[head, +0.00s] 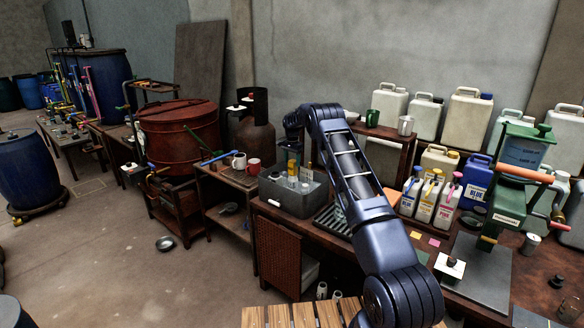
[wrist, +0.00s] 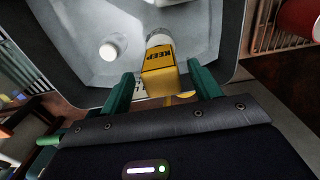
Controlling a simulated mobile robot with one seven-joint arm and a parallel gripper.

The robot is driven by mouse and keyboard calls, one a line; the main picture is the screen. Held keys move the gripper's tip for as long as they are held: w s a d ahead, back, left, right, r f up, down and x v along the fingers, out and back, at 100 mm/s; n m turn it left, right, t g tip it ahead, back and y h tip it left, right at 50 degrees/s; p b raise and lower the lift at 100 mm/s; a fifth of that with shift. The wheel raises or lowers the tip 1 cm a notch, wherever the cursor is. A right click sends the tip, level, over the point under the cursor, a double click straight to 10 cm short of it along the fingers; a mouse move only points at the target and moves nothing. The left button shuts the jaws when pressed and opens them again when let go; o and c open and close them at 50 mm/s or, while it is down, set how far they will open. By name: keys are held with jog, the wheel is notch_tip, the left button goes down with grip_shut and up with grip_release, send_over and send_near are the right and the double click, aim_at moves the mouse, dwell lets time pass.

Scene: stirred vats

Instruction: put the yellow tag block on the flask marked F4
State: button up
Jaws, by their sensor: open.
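The yellow tag block (wrist: 158,74), with "KEEP" printed on it, is between the fingertips of my gripper (wrist: 162,76) in the wrist view. The fingers are open, one on each side of it; a gap or light contact is hard to judge. A pale round flask or bottle top (wrist: 159,40) shows right beside the block; I cannot tell whether the block rests on it. No F4 mark is readable. In the head view, my arm reaches over a grey bin (head: 285,200) holding several bottles, and the gripper is mostly hidden there.
A white-capped vessel (wrist: 108,52) stands in the bin, left of the block. Left of the bin are a white mug (head: 239,161) and a red mug (head: 254,166) on a side table. Right of my arm are labelled jugs (head: 427,198) and a green press (head: 505,205).

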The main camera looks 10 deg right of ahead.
notch_tip(320, 180, up, 8)
jog(key=shift+r, duration=0.15)
jog(key=s+d+r+n+t, duration=0.1)
jog(key=s+d+r, duration=0.1)
jog(key=s+r, duration=0.55)
jog(key=s+d+r+n, duration=0.1)
jog(key=s+d+r, duration=0.3)
jog(key=r, duration=0.6)
jog(key=s+d+r+n, duration=0.1)
jog(key=s+r, duration=0.3)
jog(key=s, duration=0.3)
jog(key=s+d+r+n+t, duration=0.1)
jog(key=s+r, duration=0.2)
jog(key=s, duration=0.4)
jog(key=s+d+r, duration=0.1)
jog(key=s+r, duration=0.3)
jog(key=s, duration=0.2)
jog(key=s+d+r+n+t, duration=0.1)
jog(key=s+d+n, duration=0.15)
jog(key=s, duration=1.75)
jog(key=s+f, duration=0.3)
jog(key=s, duration=0.3)
jog(key=s+f+n+t, duration=0.1)
jog(key=s+f, duration=0.2)
jog(key=s, duration=0.4)
jog(key=s+d+f+n, duration=0.1)
jog(key=s+f, duration=0.2)
jog(key=s, duration=0.4)
jog(key=shift+s+t, duration=0.2)
jog(key=shift+t, duration=0.1)
